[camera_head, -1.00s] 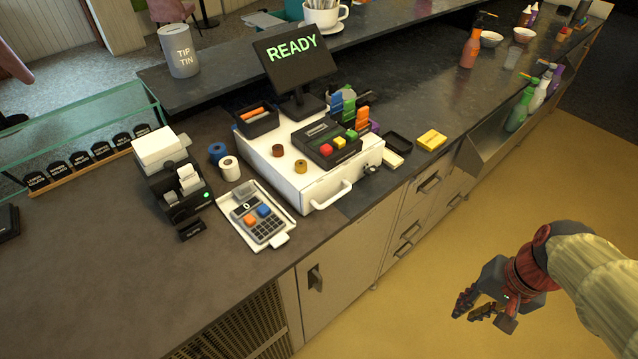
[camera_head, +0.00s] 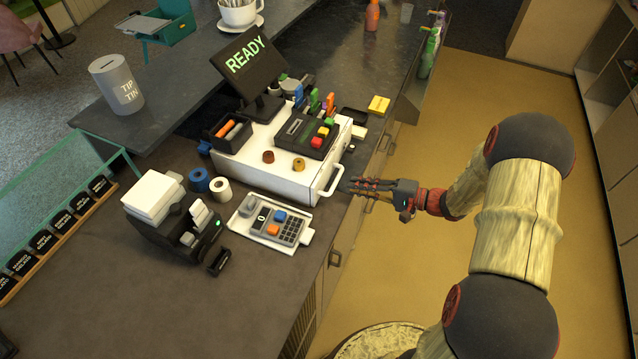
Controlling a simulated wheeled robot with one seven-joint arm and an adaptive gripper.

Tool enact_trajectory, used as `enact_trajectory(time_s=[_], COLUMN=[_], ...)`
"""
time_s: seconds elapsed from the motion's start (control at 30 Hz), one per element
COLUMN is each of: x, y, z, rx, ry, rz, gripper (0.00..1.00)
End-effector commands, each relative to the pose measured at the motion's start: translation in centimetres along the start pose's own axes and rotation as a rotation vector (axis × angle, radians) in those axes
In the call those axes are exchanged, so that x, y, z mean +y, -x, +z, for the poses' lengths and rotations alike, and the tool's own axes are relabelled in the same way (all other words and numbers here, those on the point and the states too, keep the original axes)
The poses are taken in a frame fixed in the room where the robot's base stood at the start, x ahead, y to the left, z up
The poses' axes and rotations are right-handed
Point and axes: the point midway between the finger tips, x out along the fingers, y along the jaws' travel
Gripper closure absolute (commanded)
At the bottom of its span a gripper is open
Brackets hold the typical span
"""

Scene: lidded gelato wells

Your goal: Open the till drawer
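The till drawer (camera_head: 262,178) is a white box on the dark counter, under the screen that reads READY (camera_head: 246,58). It looks shut. Its white bar handle (camera_head: 331,182) sticks out from the front face, toward the aisle. My gripper (camera_head: 350,187) is level with the handle, just to its right, with its fingers pointing left at it. The fingers look apart, with a gap between them. I cannot tell whether a fingertip touches the handle.
A card terminal (camera_head: 272,226), receipt printer (camera_head: 172,220) and paper roll (camera_head: 220,188) stand nearby on the counter. A yellow sponge-like block (camera_head: 378,105) lies behind. The aisle floor (camera_head: 400,240) is clear.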

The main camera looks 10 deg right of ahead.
Motion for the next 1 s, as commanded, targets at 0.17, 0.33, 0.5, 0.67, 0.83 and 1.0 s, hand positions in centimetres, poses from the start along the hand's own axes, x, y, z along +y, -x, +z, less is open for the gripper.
enact_trajectory(time_s=[0.17, 0.33, 0.5, 0.67, 0.83, 1.0], x=[-0.5, -0.5, -0.6, -0.6, -0.7, -0.7], y=[-0.1, -1.6, -4.3, -6.4, -7.6, -7.9], z=[0.1, 0.2, 0.2, 0.2, 0.1, 0.1], rx=[0.002, -0.002, -0.004, -0.002, 0.000, 0.000], ry=[0.095, 0.109, 0.109, 0.108, 0.108, 0.107], rz=[-0.022, -0.021, -0.019, -0.020, -0.019, -0.019], gripper=[0.85, 0.85, 0.85, 0.85, 0.85, 0.85])
